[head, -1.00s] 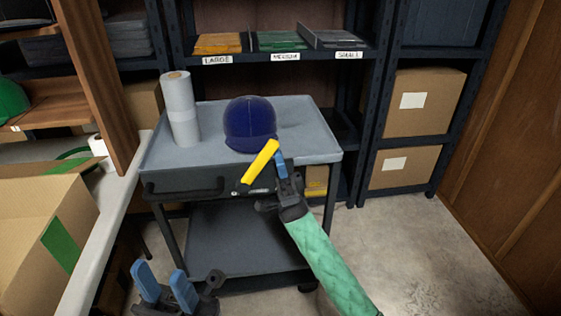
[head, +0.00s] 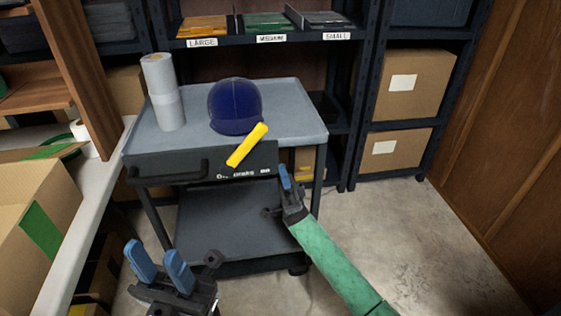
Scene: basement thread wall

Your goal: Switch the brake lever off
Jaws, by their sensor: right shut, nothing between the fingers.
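The yellow brake lever (head: 247,145) is on the front of the grey cart (head: 300,122), tilted with its upper end to the right. A small label strip (head: 243,174) with white lettering, partly legible as "brake", sits just below it. My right gripper (head: 285,177) has blue fingertips that are shut and empty. It is in front of the cart, below and to the right of the lever, apart from it in the picture. My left gripper (head: 160,262) is open and empty at the lower left, well below the lever.
A blue cap (head: 235,106) and a grey roll (head: 165,95) stand on the cart top. A workbench (head: 85,195) with an open cardboard box (head: 25,205) is at left. Shelves stand behind. The floor (head: 400,240) at right is clear.

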